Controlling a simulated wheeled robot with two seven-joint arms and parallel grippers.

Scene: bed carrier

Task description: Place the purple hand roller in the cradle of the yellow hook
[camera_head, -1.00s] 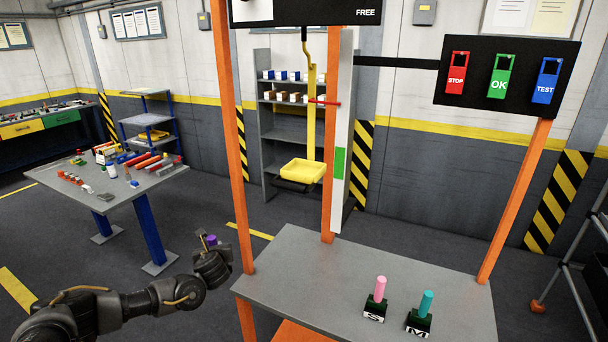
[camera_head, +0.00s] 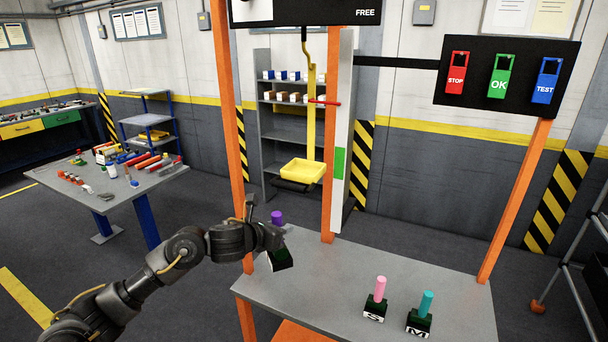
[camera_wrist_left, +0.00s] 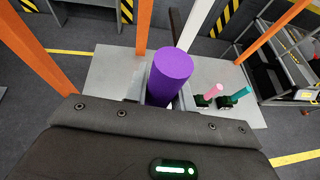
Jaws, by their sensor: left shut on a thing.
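My left gripper (camera_head: 278,232) is shut on the purple hand roller (camera_head: 277,217), whose purple top sticks up above the fingers and whose dark base (camera_head: 281,259) hangs below, slightly tilted. In the left wrist view the purple cylinder (camera_wrist_left: 168,78) stands between my fingers. The gripper is above the left part of the grey table. The yellow hook (camera_head: 311,120) hangs beyond the table, with its yellow tray-like cradle (camera_head: 303,170) at the bottom, behind and above the roller. The cradle looks empty. My right gripper is not in view.
Pink (camera_head: 379,290) and teal (camera_head: 427,304) rollers on dark bases stand on the grey table (camera_head: 320,290). Orange posts (camera_head: 229,130) frame it; the left post is close to my arm. A red bar (camera_head: 323,102) juts near the hook.

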